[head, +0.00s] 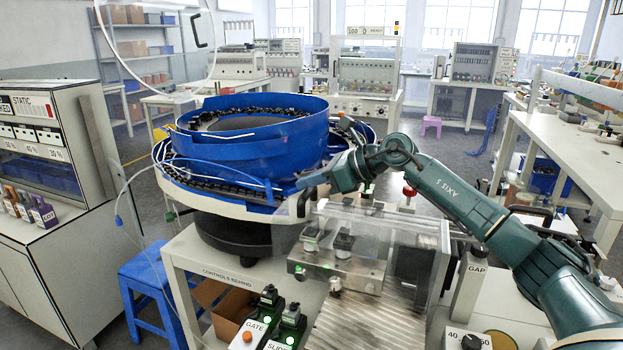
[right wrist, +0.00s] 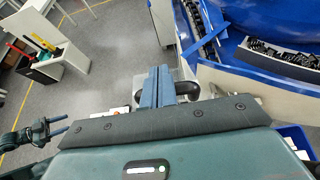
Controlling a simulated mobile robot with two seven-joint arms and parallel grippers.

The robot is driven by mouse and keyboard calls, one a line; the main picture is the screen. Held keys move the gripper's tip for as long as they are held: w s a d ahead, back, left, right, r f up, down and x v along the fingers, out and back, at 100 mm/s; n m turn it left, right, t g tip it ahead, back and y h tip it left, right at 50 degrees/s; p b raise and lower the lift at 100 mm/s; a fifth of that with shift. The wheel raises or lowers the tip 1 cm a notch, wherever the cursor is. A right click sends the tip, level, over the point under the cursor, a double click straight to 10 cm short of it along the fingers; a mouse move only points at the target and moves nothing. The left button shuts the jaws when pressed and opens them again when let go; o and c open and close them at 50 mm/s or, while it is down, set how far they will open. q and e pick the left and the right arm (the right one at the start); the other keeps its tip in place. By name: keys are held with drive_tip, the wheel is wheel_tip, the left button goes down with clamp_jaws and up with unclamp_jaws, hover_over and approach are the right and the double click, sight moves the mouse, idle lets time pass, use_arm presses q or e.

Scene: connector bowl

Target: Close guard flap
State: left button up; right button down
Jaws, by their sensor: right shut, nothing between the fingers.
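A clear guard flap (head: 385,232) covers the small station at the front of the bowl machine. Its edges are faint, and I cannot tell its exact angle. A dark curved handle (head: 304,204) is at its left end, and a dark handle also shows in the right wrist view (right wrist: 187,89). My right gripper (head: 303,182) is shut and empty, just above that handle. In the right wrist view its closed blue-grey fingers (right wrist: 158,84) cross in front of the handle; I cannot tell whether they touch it.
The blue feeder bowl (head: 250,140) stands close behind and left of my right gripper. A clear curved panel with a black handle (head: 197,31) hangs at the upper left. GATE (head: 259,322) and SLIDE boxes stand in front. A blue stool (head: 150,290) is at the left.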

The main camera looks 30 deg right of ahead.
drive_tip(key=shift+d+r+p, duration=0.1)
drive_tip(key=shift+r+p, duration=0.25)
drive_tip(key=shift+r, duration=0.2)
use_arm(q)
drive_tip(key=shift+a+r+p, duration=0.4)
drive_tip(key=shift+a+p, duration=0.05)
drive_tip(key=shift+p, duration=0.15)
use_arm(e)
wheel_tip(320, 180, up, 13)
drive_tip(key=s+d, duration=0.1)
drive_tip(key=s, duration=0.1)
drive_tip(key=shift+d+f, duration=0.15)
drive_tip(key=shift+d, duration=0.25)
